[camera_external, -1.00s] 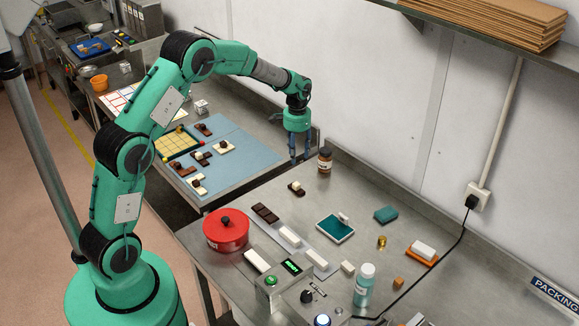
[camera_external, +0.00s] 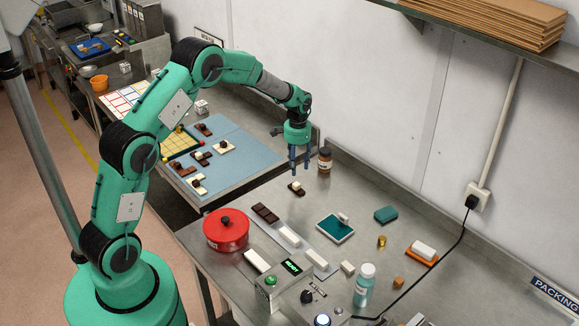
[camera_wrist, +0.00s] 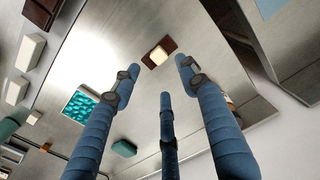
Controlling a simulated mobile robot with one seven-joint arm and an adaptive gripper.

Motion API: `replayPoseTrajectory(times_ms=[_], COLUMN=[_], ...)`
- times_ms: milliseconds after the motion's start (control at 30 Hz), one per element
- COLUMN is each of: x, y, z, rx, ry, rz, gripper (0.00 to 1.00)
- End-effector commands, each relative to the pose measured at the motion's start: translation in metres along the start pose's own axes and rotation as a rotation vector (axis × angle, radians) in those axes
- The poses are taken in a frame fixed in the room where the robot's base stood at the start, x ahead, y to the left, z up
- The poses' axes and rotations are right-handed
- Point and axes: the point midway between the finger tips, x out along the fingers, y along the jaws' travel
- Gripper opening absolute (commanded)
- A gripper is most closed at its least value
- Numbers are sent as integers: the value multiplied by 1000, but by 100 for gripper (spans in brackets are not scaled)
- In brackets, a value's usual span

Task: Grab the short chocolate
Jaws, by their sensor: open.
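A small dark brown chocolate piece with a cream block on top (camera_external: 296,189) lies on the steel table; it also shows in the wrist view (camera_wrist: 151,61), near the top middle. My gripper (camera_external: 299,170) points down close above it, with its blue fingers spread. In the wrist view my gripper's fingertips (camera_wrist: 160,77) are apart with nothing between them, and the piece lies beyond them, not touched. A longer dark chocolate bar (camera_external: 265,212) lies to the left on a grey strip. I cannot tell for sure which one is the short chocolate.
A brown jar (camera_external: 325,161) stands right beside my gripper. A red pot (camera_external: 226,230), white bars (camera_external: 289,237) and a teal tray (camera_external: 335,229) are nearer the camera. The blue mat (camera_external: 240,152) holds several chocolate pieces. The table around the small piece is mostly clear.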

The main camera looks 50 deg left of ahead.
Motion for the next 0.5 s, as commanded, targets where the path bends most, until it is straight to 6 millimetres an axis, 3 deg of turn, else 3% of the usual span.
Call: replayPoseTrajectory(times_ms=[200, 500], x=[29, 36], y=[0, 0], z=[1, 0], rx=[0, 0], ry=[-1, 1], rz=[0, 0], gripper=[44, 44])
